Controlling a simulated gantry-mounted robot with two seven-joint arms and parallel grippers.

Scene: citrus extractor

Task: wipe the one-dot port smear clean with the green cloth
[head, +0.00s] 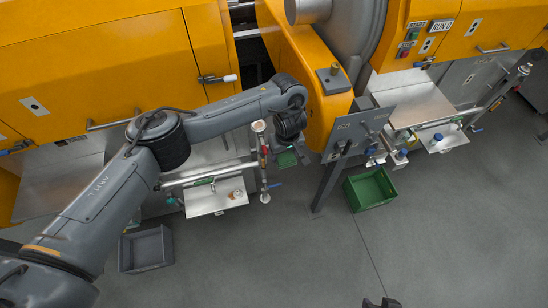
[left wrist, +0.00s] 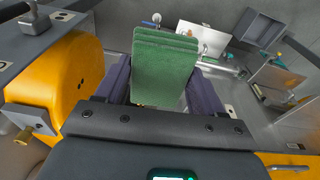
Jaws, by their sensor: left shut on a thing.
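My left gripper (head: 284,147) is beside the yellow machine column, near the left sampling pipe (head: 263,160). It is shut on the green cloth (head: 287,159), a folded pad. In the left wrist view the green cloth (left wrist: 163,72) fills the space between the dark purple fingers and sticks out past them. The cloth appears clear of the surfaces around it. I cannot make out the port smear or any one-dot mark in either view. Dark tips at the bottom edge of the head view may be my right gripper (head: 381,302); their state is unclear.
A white tray (head: 205,203) with a small cup is below the left pipe. A dark panel (head: 352,130) on a post stands right of the cloth. A green crate (head: 382,204) and grey bin (head: 126,256) are on the floor. Floor in front is clear.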

